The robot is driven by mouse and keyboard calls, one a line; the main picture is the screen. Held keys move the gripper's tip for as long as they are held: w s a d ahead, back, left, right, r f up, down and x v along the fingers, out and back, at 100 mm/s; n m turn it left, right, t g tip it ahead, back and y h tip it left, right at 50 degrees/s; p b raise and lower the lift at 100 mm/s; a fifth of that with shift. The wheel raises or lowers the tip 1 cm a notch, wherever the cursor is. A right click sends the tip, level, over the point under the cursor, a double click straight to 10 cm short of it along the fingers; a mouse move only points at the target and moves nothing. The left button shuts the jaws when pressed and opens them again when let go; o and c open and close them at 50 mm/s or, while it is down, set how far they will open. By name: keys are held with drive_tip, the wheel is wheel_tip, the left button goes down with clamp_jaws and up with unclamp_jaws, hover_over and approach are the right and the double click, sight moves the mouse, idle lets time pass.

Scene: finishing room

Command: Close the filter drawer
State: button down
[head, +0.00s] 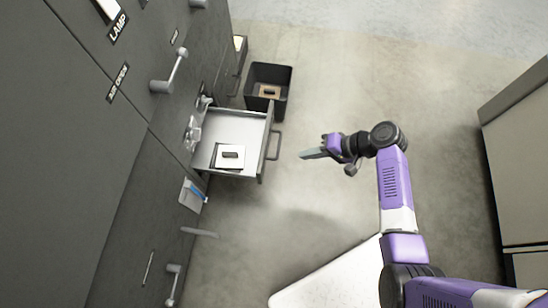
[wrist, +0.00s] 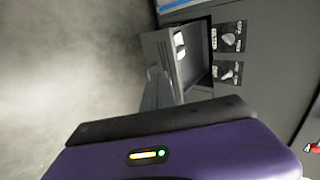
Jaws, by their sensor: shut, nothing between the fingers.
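An open drawer (head: 235,126) stands pulled out from the dark cabinet wall in the head view. It has a pale inside, a grey front and a bar handle (head: 275,145), and a white item with a dark mark (head: 230,153) lies in it. I cannot read a filter label on it. My gripper (head: 312,154) is shut and empty, to the right of the handle and apart from it, pointing left towards the drawer front. In the wrist view, an open drawer (wrist: 160,55) shows beyond my gripper (wrist: 165,122).
The dark cabinet wall (head: 80,160) fills the left, with several protruding handles (head: 168,75). A black open bin (head: 270,74) holding a brown item stands just beyond the drawer. A white surface (head: 330,282) lies below, and a beige cabinet (head: 520,160) stands right. The floor between is clear.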

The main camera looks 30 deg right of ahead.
drive_tip(key=a+r+b+x, duration=0.2)
drive_tip(key=b+x, duration=0.2)
drive_tip(key=x, duration=0.9)
drive_tip(key=shift+w+b, duration=0.15)
drive_tip(key=shift+b, duration=0.25)
drive_tip(key=shift+w+a, duration=0.1)
drive_tip(key=w+a+b, duration=0.1)
drive_tip(key=w+a, duration=1.1)
drive_tip(key=a, duration=0.4)
drive_tip(key=shift+a, duration=0.35)
